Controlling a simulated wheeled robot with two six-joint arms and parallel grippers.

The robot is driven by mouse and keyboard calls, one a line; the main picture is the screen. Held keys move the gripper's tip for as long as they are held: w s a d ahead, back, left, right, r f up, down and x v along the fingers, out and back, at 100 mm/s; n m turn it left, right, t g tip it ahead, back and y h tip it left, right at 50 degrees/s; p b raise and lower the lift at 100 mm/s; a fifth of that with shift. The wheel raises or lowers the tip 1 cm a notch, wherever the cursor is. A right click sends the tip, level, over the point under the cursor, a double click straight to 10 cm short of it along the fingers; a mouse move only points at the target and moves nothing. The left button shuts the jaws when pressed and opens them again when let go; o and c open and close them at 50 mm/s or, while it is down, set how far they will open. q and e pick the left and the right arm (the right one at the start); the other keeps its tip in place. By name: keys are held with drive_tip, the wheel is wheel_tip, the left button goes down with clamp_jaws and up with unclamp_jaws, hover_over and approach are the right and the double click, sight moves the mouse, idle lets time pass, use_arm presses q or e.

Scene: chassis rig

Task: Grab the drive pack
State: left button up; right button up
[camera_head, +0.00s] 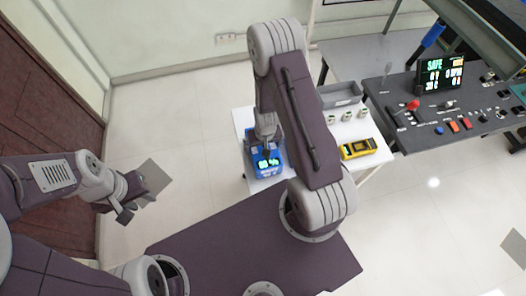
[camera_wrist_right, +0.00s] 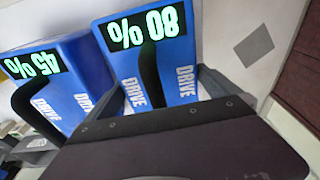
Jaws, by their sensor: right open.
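Two blue drive packs with black handles show in the right wrist view. The one reading 80% (camera_wrist_right: 183,60) is in the middle, and the one reading 45% (camera_wrist_right: 70,62) is at the left. In the head view, a blue pack (camera_head: 267,165) with a lit display sits on the white table (camera_head: 293,125). My right gripper (camera_wrist_right: 160,92) is open at the 80% pack, its fingers on either side of the black handle (camera_wrist_right: 150,78). In the head view my arm partly covers that gripper. My left gripper (camera_head: 134,200) is open and empty above the floor at the left.
A yellow handheld meter (camera_head: 358,148), several small round pieces (camera_head: 347,116) and a grey bin (camera_head: 340,94) stand on the table. A dark control console (camera_head: 440,110) with a SAFE display stands at the right.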

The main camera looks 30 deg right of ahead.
drive_tip(key=shift+f, duration=0.2)
drive_tip(key=shift+w+d, duration=0.1)
drive_tip(key=shift+w, duration=0.05)
drive_tip(key=shift+c, duration=0.3)
drive_tip(key=c, duration=1.6)
drive_tip(key=shift+w+r, duration=0.2)
drive_tip(key=shift+r, duration=1)
drive_tip(key=shift+c, duration=0.2)
drive_tip(key=r+p, duration=0.5)
drive_tip(key=r, duration=0.2)
drive_tip(key=shift+s+r, duration=0.1)
drive_tip(key=shift+s, duration=0.1)
drive_tip(key=shift+r+p, duration=0.25)
drive_tip(key=shift+p, duration=0.1)
